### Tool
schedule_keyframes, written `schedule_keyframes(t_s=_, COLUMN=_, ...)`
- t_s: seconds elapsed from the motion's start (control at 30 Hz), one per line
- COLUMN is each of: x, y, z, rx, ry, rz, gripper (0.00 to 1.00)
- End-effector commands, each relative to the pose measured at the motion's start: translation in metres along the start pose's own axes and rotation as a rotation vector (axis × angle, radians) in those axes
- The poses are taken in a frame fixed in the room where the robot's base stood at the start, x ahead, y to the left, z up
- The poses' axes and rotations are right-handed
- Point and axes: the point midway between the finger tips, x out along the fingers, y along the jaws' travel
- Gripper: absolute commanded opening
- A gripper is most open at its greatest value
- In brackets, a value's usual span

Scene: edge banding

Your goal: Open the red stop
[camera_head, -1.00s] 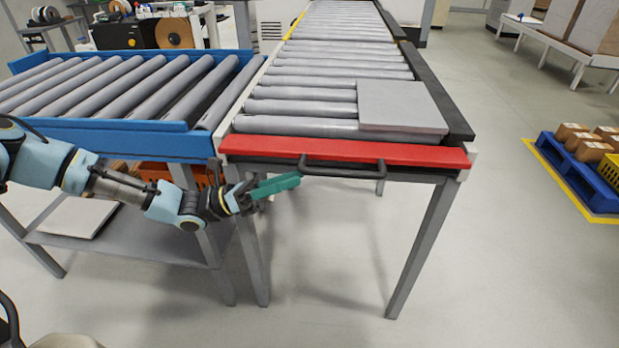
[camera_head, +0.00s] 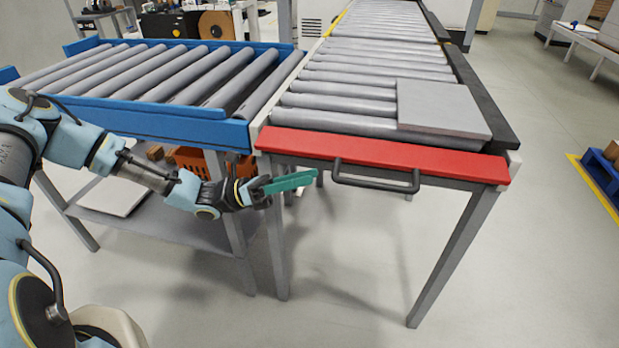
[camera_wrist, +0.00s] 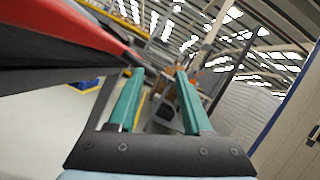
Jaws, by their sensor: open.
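The red stop (camera_head: 380,155) is a flat red bar across the near end of the roller conveyor, with a dark handle (camera_head: 376,184) on its front side. It lies level across the conveyor end. My gripper (camera_head: 312,176) has teal fingers and is left of the handle, just below the red bar's left half. It appears apart from the handle. In the wrist view my gripper (camera_wrist: 158,76) is open with nothing between its fingers. The red stop (camera_wrist: 60,22) fills the upper left there.
A grey panel (camera_head: 440,108) lies on the conveyor rollers (camera_head: 345,88) behind the stop. A blue-framed roller table (camera_head: 150,124) stands at the left, with an orange crate (camera_head: 205,163) below. Open floor (camera_head: 545,250) lies at the right.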

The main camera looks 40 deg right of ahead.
Motion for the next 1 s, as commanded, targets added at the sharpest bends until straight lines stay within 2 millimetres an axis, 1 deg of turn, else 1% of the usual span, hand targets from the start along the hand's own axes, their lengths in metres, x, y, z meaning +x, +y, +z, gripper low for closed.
schedule_keyframes(t_s=0.1, x=-0.009, y=0.002, z=-0.001, rx=0.0, ry=0.001, rz=0.002, gripper=0.5)
schedule_keyframes(t_s=1.0, x=-0.068, y=0.007, z=0.0, rx=0.0, ry=0.002, rz=0.001, gripper=0.5)
